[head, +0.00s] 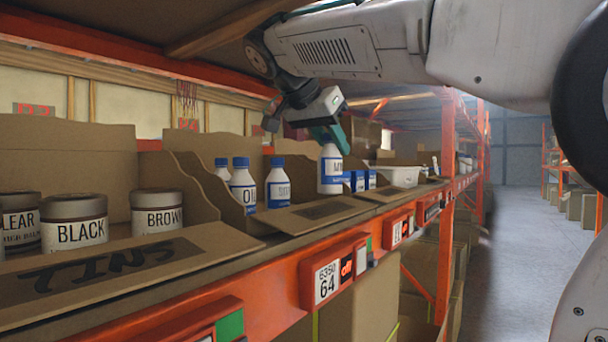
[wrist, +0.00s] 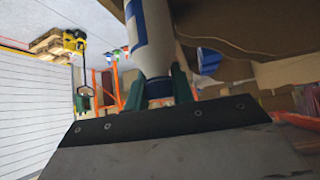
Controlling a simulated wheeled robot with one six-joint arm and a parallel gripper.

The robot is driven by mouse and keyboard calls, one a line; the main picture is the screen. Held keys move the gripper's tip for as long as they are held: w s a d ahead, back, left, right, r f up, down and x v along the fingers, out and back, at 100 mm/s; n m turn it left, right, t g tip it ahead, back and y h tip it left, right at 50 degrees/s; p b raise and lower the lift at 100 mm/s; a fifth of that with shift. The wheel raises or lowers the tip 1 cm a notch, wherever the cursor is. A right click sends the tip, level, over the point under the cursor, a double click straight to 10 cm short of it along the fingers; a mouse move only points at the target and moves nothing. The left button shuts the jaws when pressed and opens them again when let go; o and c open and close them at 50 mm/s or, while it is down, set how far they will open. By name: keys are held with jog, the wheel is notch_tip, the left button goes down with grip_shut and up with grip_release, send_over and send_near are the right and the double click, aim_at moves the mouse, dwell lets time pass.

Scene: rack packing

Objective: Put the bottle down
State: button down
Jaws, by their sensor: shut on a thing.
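A white bottle with a blue label (head: 331,172) is upright in the head view, in line with the right part of a cardboard box holding other bottles. My gripper (head: 328,138) is shut on its top end from above. The wrist view also shows the bottle (wrist: 153,40) between my green fingers (wrist: 158,88). I cannot tell whether its base touches anything. Two white bottles with blue caps, one marked OIL (head: 243,187) and one beside it (head: 279,187), stand left of it, with another partly hidden behind.
Jars marked BLACK (head: 75,222) and BROWN (head: 158,213) stand in a box at the left. Blue-and-white items (head: 358,181) and a white tray (head: 402,176) are right of the bottle. An orange shelf beam (head: 270,300) runs along the front, and a wooden shelf is overhead.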

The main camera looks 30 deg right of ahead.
jog(key=shift+w+d+f, duration=0.1)
jog(key=shift+w+f, duration=0.6)
jog(key=shift+w, duration=0.9)
jog(key=shift+w+d+f, duration=0.15)
jog(key=shift+w+f, duration=0.6)
jog(key=shift+w, duration=0.9)
jog(key=shift+w+d+f, duration=0.1)
jog(key=shift+w+f, duration=0.6)
jog(key=shift+w, duration=0.9)
jog(key=shift+f, duration=0.15)
jog(key=c, duration=1.2)
grip_release()
jog(key=v, duration=1.2)
